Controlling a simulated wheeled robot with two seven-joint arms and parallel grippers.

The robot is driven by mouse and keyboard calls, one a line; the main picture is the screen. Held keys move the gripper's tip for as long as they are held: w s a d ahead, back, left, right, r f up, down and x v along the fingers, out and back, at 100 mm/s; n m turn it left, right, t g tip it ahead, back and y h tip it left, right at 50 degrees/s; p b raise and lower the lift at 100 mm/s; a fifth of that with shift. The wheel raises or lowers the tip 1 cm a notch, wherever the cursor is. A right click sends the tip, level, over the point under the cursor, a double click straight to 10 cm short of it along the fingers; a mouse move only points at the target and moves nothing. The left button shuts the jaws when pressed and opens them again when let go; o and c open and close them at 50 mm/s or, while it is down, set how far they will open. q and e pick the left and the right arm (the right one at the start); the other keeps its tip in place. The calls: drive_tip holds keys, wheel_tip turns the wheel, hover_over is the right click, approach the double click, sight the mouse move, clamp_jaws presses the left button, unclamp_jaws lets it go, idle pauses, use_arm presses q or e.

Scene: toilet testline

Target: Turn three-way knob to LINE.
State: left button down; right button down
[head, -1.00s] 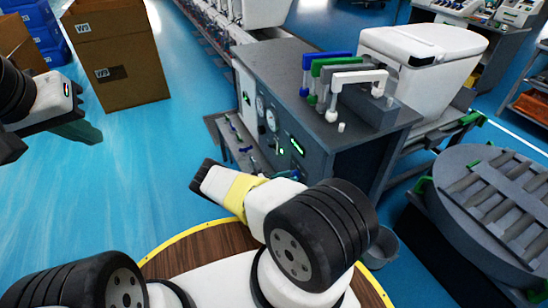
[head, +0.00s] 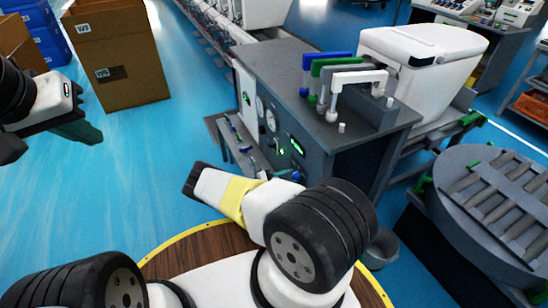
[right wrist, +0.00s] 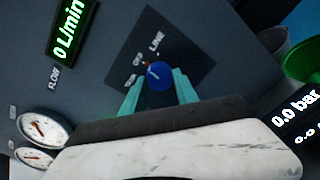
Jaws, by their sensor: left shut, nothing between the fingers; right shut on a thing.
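The blue three-way knob (right wrist: 160,76) sits on a dark square plate (right wrist: 172,42) on the grey panel, in the right wrist view. The plate carries a LINE label (right wrist: 157,43), an OFF label (right wrist: 137,60) and a third label too blurred to read surely. A small pale mark shows on the knob; I cannot tell exactly which label it faces. My right gripper (right wrist: 159,86) is shut on the knob, with a green finger on either side. In the head view its fingers are mostly hidden behind my arm. My left gripper (head: 82,130) is shut and empty, away from the panel.
The grey test cabinet (head: 290,75) carries blue, green and white handles (head: 358,77) on top. Gauges (right wrist: 40,127) and a flow display (right wrist: 70,28) flank the knob. A green funnel-like part (right wrist: 302,62) is right of it. Cardboard boxes (head: 120,55) stand at left.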

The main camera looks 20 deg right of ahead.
drive_tip(key=m, duration=0.4)
drive_tip(key=shift+m+t, duration=0.3)
drive_tip(key=shift+m, duration=1.8)
drive_tip(key=c, duration=0.9)
unclamp_jaws()
drive_tip(key=shift+c, duration=0.2)
drive_tip(key=a, duration=0.8)
drive_tip(key=shift+s+r, duration=0.2)
drive_tip(key=shift+s, duration=0.15)
drive_tip(key=shift+d, duration=0.1)
